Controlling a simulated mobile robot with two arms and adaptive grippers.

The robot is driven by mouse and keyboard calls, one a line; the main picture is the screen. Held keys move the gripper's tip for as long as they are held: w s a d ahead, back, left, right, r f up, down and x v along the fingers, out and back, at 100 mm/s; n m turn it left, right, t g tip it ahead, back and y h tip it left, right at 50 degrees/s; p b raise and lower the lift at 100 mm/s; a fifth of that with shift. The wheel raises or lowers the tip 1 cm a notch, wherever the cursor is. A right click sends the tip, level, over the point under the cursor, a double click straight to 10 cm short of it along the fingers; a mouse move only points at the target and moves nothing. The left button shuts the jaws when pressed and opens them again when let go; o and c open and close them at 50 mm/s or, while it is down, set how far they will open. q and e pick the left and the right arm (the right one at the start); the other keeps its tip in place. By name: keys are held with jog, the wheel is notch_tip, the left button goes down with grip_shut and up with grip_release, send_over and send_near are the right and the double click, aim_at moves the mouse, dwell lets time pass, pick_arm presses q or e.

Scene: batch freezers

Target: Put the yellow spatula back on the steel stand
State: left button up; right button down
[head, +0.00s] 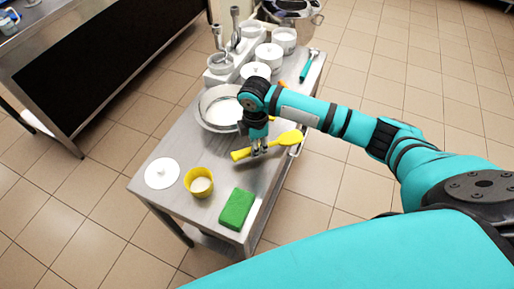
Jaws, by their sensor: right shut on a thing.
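The yellow spatula (287,139) is in my right gripper (260,151), over the right side of the steel stand (188,150). Its broad end points right, near the stand's edge, and its other end points left. My right gripper points down and is shut on it around the middle. I cannot tell whether the spatula touches the steel top. The stand is a long steel table with a lower shelf. My left gripper is not in view.
A steel bowl (209,121) stands just behind the gripper. In front are a white lid (161,173), a yellow cup (197,193) and a green sponge (237,208). White jars (269,58) and a teal-handled tool (305,70) lie further back. Some steel between bowl and cup is clear.

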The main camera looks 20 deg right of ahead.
jog(key=shift+f, duration=1.35)
jog(key=shift+f, duration=0.1)
jog(key=c, duration=1.1)
grip_release()
notch_tip(320, 180, up, 12)
jog(key=shift+s+a+r+b, duration=0.1)
jog(key=shift+r+b, duration=0.05)
jog(key=shift+b, duration=0.15)
